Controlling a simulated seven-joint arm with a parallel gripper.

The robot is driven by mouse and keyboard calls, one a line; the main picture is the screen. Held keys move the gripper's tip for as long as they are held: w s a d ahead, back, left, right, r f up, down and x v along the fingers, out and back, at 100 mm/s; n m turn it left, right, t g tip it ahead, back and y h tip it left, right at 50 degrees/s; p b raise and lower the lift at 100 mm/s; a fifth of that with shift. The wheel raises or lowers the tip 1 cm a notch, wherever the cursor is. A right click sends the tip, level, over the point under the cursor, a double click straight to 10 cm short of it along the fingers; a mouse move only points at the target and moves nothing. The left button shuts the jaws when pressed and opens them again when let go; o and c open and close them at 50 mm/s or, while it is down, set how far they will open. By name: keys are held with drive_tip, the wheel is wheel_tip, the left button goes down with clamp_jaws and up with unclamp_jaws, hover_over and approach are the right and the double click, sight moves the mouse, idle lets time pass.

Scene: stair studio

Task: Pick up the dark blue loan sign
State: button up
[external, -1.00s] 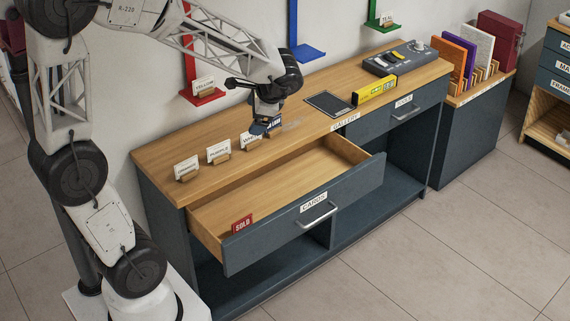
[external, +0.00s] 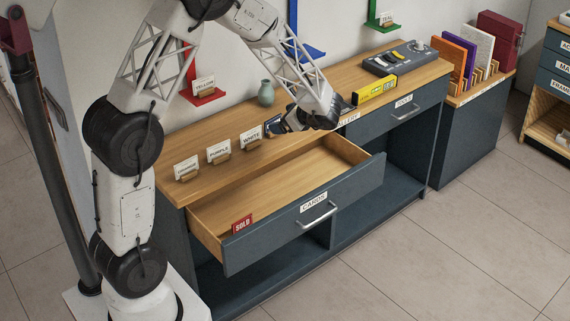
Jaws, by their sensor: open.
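The dark blue loan sign (external: 272,126) stands on the wooden counter top, just right of the white card reading WHITE. Its lettering is too small to read, and my gripper partly covers it. My gripper (external: 282,122) is open and low over the counter, reaching in from the right close beside the sign. I cannot tell whether the fingers touch the sign or lie around it.
Cards in wooden holders, ORANGE (external: 187,168), PURPLE (external: 219,152) and WHITE (external: 251,136), line the counter left of the sign. The CARDS drawer (external: 318,220) is open in front, with a red SOLD sign (external: 242,225) inside. A green vase (external: 266,93) stands behind. A yellow box (external: 374,90) lies right.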

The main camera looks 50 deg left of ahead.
drive_tip(key=w+a+f+m+y, duration=0.2)
drive_tip(key=w+f+m, duration=0.1)
drive_tip(key=w+f, duration=0.3)
wheel_tip(320, 180, down, 2)
drive_tip(key=shift+a+t, duration=0.4)
drive_tip(key=shift+x, duration=1.3)
drive_tip(key=shift+s+a, duration=0.1)
drive_tip(key=shift+x, duration=2.55)
drive_tip(key=shift+r, duration=0.1)
